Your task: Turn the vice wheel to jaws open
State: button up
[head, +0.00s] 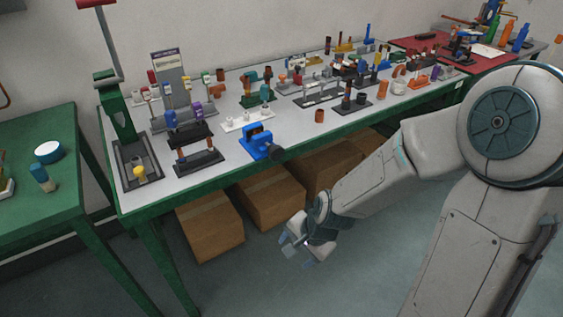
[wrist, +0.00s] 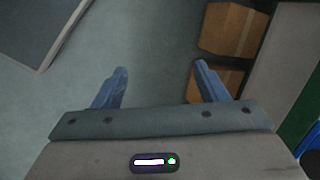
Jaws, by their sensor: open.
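The blue vice (head: 260,140) is fixed at the front edge of the long workbench, in the head view. A dark round part, likely its wheel (head: 277,154), sticks out at its front toward the floor side. How far its jaws stand apart is too small to tell. My gripper (head: 297,256) is low in front of the bench, below and to the right of the vice, well apart from it. In the wrist view its two blue fingers (wrist: 160,80) are spread with nothing between them.
The workbench (head: 225,185) carries many small parts and a green lever press (head: 117,110) at its left end. Cardboard boxes (head: 210,226) stand under it. A green side table (head: 40,195) is at left. The floor (head: 265,285) around my gripper is clear.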

jog(key=w+a+f+m+t+y+b, duration=0.1)
jog(key=w+a+f+m+y+b, duration=0.1)
jog(key=a+f+m+y+b, duration=0.3)
jog(key=m+t+y, duration=0.1)
jog(key=m+t, duration=1.1)
jog(key=m, duration=0.4)
send_near(278, 156)
jog(key=b+x, duration=0.2)
jog(key=x, duration=0.6)
jog(key=shift+w+a+r, duration=0.1)
jog(key=shift+w, duration=0.15)
jog(key=c, duration=1)
